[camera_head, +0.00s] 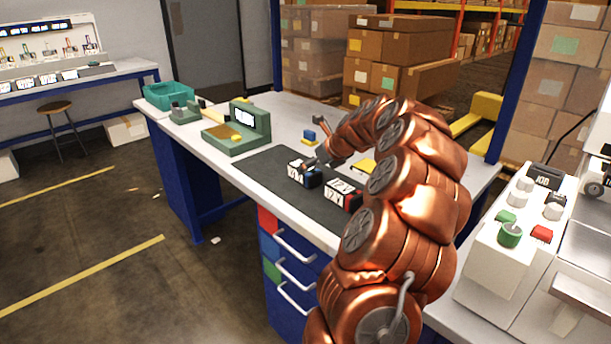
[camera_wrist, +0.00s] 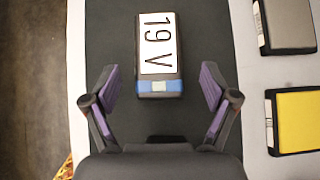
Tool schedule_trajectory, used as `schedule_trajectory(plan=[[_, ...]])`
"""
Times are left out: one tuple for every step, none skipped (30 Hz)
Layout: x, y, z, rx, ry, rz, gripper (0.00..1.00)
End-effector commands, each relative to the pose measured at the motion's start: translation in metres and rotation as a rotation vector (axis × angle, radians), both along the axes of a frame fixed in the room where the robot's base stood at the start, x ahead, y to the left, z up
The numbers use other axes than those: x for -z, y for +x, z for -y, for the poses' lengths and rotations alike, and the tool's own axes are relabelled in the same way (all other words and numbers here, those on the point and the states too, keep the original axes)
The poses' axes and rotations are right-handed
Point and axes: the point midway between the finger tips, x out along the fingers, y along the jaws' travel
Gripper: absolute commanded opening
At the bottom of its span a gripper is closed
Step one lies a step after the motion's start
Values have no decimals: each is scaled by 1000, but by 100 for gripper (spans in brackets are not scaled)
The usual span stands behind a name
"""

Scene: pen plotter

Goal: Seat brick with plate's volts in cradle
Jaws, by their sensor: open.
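A dark brick with a blue band and a white label reading 19V (camera_wrist: 158,45) lies on the dark mat in the wrist view. My gripper (camera_wrist: 159,92) is open, its purple-padded fingers either side of the brick's blue-banded end, not touching it. In the head view my gripper (camera_head: 318,163) is over the blue-ended brick (camera_head: 312,178). A red-ended brick (camera_head: 343,196) lies to its right on the mat; its label is too small to read surely. I cannot tell which part is the cradle or read any plate.
The dark mat (camera_head: 262,170) has free room left of the bricks. A grey box (camera_wrist: 290,22) and a yellow-topped box (camera_wrist: 300,120) lie right of the mat. A teal bin (camera_head: 168,95) stands at the far left.

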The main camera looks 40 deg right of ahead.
Motion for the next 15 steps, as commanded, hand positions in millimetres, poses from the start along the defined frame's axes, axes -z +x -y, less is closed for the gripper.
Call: schedule_trajectory(plan=[[4, 4, -1, -2, 1, -1, 85], [7, 7, -1, -2, 1, -1, 85], [10, 11, -1, -3, 0, -1, 85], [12, 15, -1, -3, 0, -1, 85], [15, 18, -1, -2, -1, -1, 85], [19, 23, -1, -3, -1, 0, 85], [21, 25, -1, -4, -1, 0, 85], [24, 28, -1, -3, -1, 0, 85], [27, 31, 0, -3, -1, 0, 85], [29, 33, 0, -3, -1, 0, 85], [30, 34, 0, -3, -1, -1, 85], [31, 35, 0, -3, -1, 0, 85], [31, 35, 0, -3, -1, 0, 85], [31, 35, 0, -2, -2, 0, 85], [31, 35, 0, -2, -2, 0, 85]])
